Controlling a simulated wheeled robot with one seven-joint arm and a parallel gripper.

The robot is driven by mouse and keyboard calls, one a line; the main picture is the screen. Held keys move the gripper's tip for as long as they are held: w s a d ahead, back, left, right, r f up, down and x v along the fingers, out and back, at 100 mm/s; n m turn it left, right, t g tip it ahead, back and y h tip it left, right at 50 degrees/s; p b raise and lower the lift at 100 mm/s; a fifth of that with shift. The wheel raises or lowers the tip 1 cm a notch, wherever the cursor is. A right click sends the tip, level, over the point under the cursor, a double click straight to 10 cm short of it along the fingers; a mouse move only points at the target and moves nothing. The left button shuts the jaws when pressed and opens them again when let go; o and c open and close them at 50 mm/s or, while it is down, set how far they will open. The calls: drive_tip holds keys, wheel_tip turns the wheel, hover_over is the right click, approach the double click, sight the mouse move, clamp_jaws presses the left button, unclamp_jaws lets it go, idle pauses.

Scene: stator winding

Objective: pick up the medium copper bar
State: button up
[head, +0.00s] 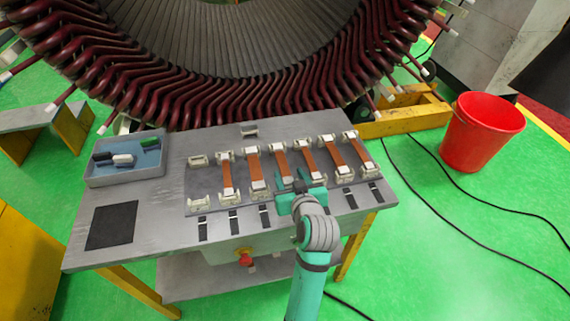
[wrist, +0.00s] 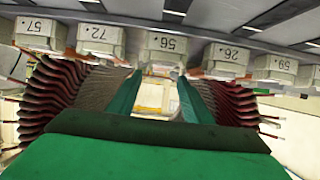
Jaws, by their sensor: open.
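Several copper bars lie side by side in pale end holders on a grey bench, among them the leftmost bar (head: 227,174), one near the middle (head: 281,163) and the rightmost (head: 358,151). They look alike in size, and I cannot tell which is the medium one. My gripper (head: 299,184) is open at the near ends of the middle bars, and nothing shows between its fingers. In the wrist view, its green fingers (wrist: 158,98) stand apart below a row of numbered pale blocks, with the block marked 56 (wrist: 165,45) between them.
An empty pair of holders (head: 199,160) is left of the bars. A grey tray (head: 125,177) with black, white and green pieces and a dark square pad (head: 111,226) are on the bench's left. The large stator (head: 225,75) rises behind. A red bucket (head: 481,133) stands right.

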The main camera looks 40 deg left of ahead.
sight(283, 163)
drive_tip(key=shift+w+a+f, duration=0.2)
drive_tip(key=shift+a+f, duration=0.05)
drive_tip(key=shift+a, duration=0.3)
drive_tip(key=shift+x, duration=2.6)
drive_tip(key=shift+w+d+r, duration=0.1)
drive_tip(key=shift+r, duration=0.1)
clamp_jaws()
